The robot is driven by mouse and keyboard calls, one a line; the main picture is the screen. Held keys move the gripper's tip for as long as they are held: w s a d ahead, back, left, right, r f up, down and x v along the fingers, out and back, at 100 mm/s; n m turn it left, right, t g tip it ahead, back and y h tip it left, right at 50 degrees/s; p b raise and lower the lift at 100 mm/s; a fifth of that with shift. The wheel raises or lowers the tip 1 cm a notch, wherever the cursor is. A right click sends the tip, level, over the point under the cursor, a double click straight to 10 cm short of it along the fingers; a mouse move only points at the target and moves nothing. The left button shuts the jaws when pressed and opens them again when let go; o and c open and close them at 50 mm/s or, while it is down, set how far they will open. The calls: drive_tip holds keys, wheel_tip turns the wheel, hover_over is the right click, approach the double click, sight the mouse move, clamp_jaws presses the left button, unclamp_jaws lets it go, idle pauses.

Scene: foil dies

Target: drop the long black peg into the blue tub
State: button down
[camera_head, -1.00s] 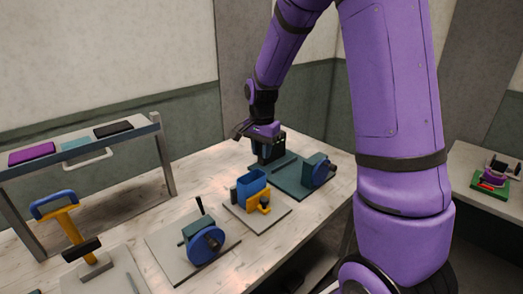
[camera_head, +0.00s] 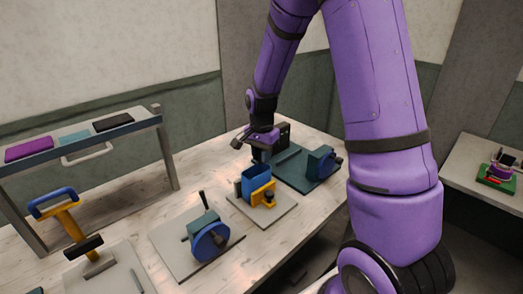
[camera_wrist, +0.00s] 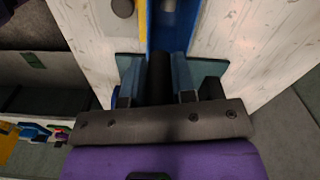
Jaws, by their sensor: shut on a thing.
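The blue tub (camera_head: 254,186) stands upright on a pale plate on the bench, beside a yellow bracket. My gripper (camera_head: 261,158) is just behind and above the tub in the head view. In the wrist view my gripper (camera_wrist: 157,68) is shut on the long black peg (camera_wrist: 160,80), held between its two blue-grey fingers. The tub (camera_wrist: 176,35) shows just beyond the fingertips, with a grey round thing in it. The peg's lower end and its height over the tub cannot be told.
A dark green plate with a green and blue device (camera_head: 322,162) lies right of the tub. A crank device with a blue wheel (camera_head: 210,241) stands in front. A yellow stand with a blue handle (camera_head: 72,228) and a raised shelf (camera_head: 150,121) are at left.

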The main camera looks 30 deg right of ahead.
drive_tip(key=c, duration=0.9)
unclamp_jaws()
drive_tip(key=shift+o, duration=0.2)
wheel_tip(320, 180, up, 10)
drive_tip(key=shift+r, duration=0.4)
